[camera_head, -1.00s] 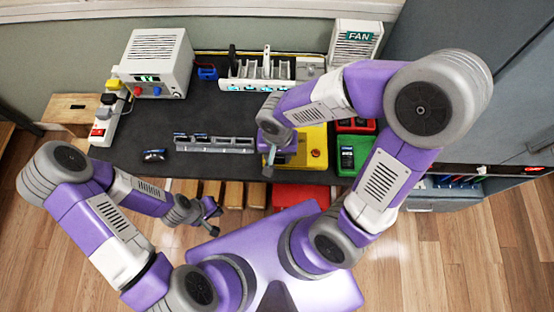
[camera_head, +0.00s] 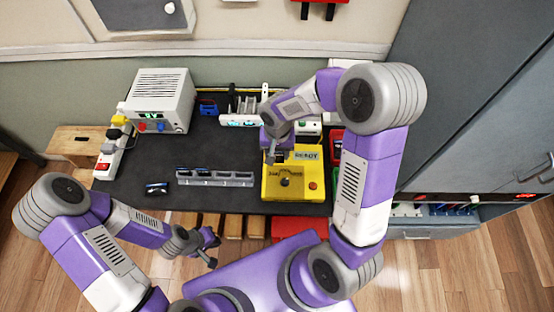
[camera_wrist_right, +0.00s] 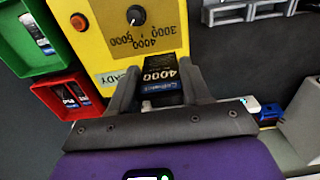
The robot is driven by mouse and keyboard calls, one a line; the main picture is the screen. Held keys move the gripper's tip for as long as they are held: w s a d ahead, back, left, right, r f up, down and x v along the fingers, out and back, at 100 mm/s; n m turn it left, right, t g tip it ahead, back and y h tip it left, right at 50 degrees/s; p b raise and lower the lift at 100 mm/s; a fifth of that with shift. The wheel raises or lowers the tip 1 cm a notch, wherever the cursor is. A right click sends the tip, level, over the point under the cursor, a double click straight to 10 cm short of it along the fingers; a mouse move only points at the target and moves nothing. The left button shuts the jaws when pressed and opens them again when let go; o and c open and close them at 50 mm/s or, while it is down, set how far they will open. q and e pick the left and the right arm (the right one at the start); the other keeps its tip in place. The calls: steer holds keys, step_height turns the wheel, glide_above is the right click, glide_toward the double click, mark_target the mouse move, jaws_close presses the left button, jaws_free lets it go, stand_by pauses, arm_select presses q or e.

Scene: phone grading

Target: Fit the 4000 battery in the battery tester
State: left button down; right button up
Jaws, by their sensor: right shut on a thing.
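The yellow battery tester (camera_head: 312,188) stands at the table's front right. In the right wrist view its face (camera_wrist_right: 110,50) shows a black knob, an orange button and a READY display. My right gripper (camera_head: 277,155) is over the tester's back left part. In the right wrist view it (camera_wrist_right: 155,85) is shut on a black and blue battery marked 4000 (camera_wrist_right: 160,75), held beside the READY display. I cannot tell whether the battery touches or sits in the tester's slot. My left gripper (camera_head: 213,248) is empty in front of the table, its fingers apart.
A grey battery rack (camera_head: 215,181) is left of the tester, with a loose dark battery (camera_head: 157,189) beside it. Green (camera_wrist_right: 30,40) and red (camera_wrist_right: 55,92) bins adjoin the tester. A white power supply (camera_head: 163,97) stands back left.

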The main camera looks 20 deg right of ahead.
steer(key=w+d+p, duration=0.1)
steer(key=w+d, duration=0.2)
steer(key=w, duration=0.4)
steer(key=shift+d+f, duration=0.15)
steer(key=shift+d, duration=0.05)
steer(key=shift+s, duration=0.1)
stand_by(0.7)
steer(key=shift+f, duration=0.2)
stand_by(0.5)
steer(key=shift+f+b, duration=1.65)
steer(key=shift+f, duration=0.15)
steer(key=shift+f, duration=0.2)
steer(key=o, duration=1.1)
steer(key=shift+r, duration=0.1)
